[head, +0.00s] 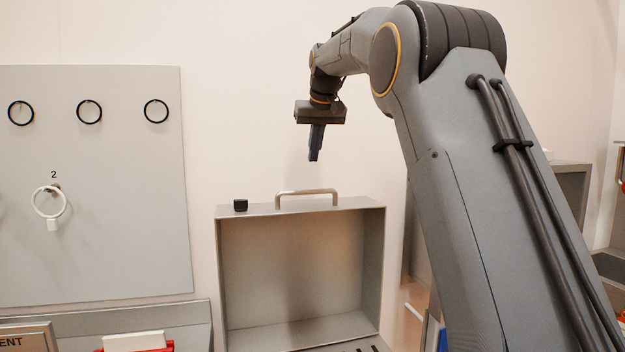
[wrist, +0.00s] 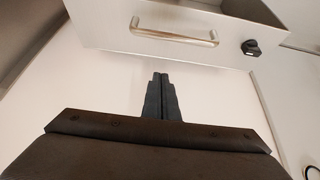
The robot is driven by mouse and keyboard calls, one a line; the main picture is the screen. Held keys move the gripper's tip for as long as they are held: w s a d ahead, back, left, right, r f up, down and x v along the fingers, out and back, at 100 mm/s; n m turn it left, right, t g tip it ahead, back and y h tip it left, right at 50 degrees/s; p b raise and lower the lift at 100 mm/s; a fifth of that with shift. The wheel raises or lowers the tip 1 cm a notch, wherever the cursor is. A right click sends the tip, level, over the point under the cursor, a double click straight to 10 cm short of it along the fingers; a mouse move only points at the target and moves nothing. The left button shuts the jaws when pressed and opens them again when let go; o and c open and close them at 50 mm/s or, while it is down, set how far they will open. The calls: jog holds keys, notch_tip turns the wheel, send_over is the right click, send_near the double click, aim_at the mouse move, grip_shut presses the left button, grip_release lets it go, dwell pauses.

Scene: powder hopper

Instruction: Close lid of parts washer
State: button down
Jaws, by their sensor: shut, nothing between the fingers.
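The parts washer lid (head: 225,265) is a grey metal box-shaped cover standing open and upright, its hollow inside facing me in the head view. A bar handle (head: 307,192) and a small black knob (head: 240,205) are on its upper face. The wrist view shows the lid (wrist: 100,28), the handle (wrist: 174,35) and the knob (wrist: 251,47) in its upper part. My gripper (head: 314,158) points down above the lid and handle, apart from both. In the wrist view my gripper (wrist: 160,76) has its fingers together and empty. The washer's lower part is mostly cut off.
A grey wall panel (head: 120,220) with several black rings (head: 89,112) and a white ring (head: 49,202) hangs at left. A red and white item (head: 137,342) lies at lower left. A grey cabinet (head: 572,185) stands behind my arm at right.

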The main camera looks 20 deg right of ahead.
aim_at(314, 190)
jog(key=p+x, duration=0.3)
jog(key=x, duration=0.6)
jog(key=shift+d+p, duration=0.1)
jog(key=shift+p, duration=0.25)
jog(key=s+p, duration=0.1)
jog(key=s, duration=0.1)
jog(key=shift+s+f, duration=0.1)
jog(key=shift+s, duration=0.3)
jog(key=shift+s+f+p, duration=0.2)
jog(key=shift+s+p, duration=0.25)
jog(key=shift+s, duration=0.15)
jog(key=shift+f, duration=0.1)
jog(key=shift+s, duration=0.1)
